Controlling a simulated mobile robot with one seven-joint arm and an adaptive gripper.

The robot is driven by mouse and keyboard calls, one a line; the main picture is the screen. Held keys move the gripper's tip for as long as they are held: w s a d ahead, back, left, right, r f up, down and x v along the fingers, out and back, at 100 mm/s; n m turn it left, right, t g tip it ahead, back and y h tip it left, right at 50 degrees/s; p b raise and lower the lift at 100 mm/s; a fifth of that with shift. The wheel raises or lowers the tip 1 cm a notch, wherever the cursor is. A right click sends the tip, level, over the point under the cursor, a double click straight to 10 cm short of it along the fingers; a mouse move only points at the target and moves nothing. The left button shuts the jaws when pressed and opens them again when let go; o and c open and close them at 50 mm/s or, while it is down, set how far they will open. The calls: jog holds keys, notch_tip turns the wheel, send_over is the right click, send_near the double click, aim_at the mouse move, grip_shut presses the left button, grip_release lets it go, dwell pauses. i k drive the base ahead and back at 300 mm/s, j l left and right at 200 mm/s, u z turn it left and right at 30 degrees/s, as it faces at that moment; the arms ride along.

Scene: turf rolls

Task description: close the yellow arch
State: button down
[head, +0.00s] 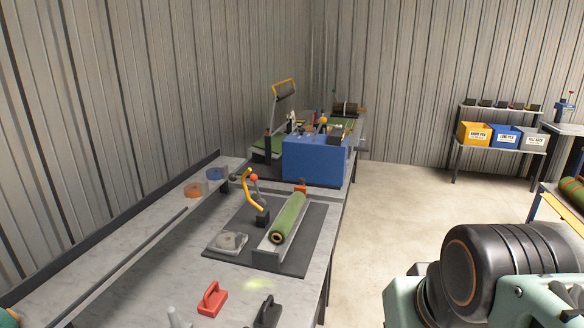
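A curved yellow arch (250,190) stands raised at the left of a dark mat on the near bench, rising from a dark block at its foot. An orange-red ball on a short stem shows beside it. A green turf roll (289,217) lies in a grey cradle just right of the arch, apart from it. A second yellow bow (284,86) tops a tilted frame further back; from here I cannot tell which of the two the task names. Part of my arm fills the lower right corner. My gripper is not in view.
The grey bench (130,300) runs along the corrugated wall. A red-handled tool (213,299) and a black one (268,312) lie at its front. A blue machine (313,160) stands behind the mat. Open concrete floor lies right of the bench; a shelf with bins (504,135) stands at the back.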

aim_at(232, 178)
jog(key=i+l+z, duration=0.1)
jog(key=i+z, duration=0.3)
jog(key=i, duration=0.7)
jog(key=i+l+u, duration=0.1)
jog(key=i+u, duration=0.25)
jog(key=i+l+u, duration=0.2)
jog(key=i+u, duration=0.15)
jog(key=i, duration=0.15)
jog(key=i+l+u, duration=0.2)
jog(key=u, duration=0.2)
jog(key=i+l+u, duration=0.25)
jog(key=u, duration=0.15)
jog(key=i+l+u, duration=0.25)
jog(key=l, duration=0.3)
jog(key=i+l+u, duration=0.1)
jog(key=l, duration=0.15)
jog(key=j+u, duration=0.1)
jog(key=u, duration=0.15)
